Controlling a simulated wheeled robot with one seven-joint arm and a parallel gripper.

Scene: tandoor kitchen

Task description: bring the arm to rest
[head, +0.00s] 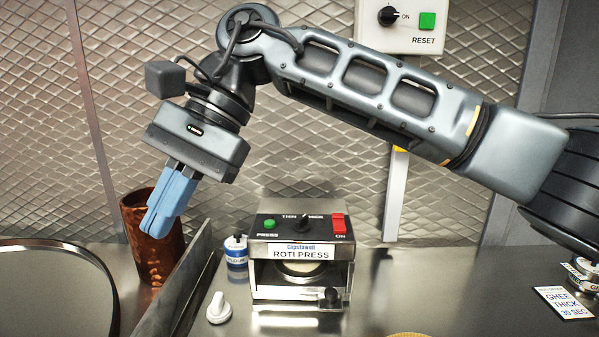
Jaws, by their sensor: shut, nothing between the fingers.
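The arm is bent, reaching across the view from the right edge.
A roti press (301,258) stands on the steel counter (440,290), with a small blue-and-white container (236,257) and a white knob (218,309) beside it. A metal divider (180,290) rises left of them. A round pan (50,295) is at left, a card (564,303) at right.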

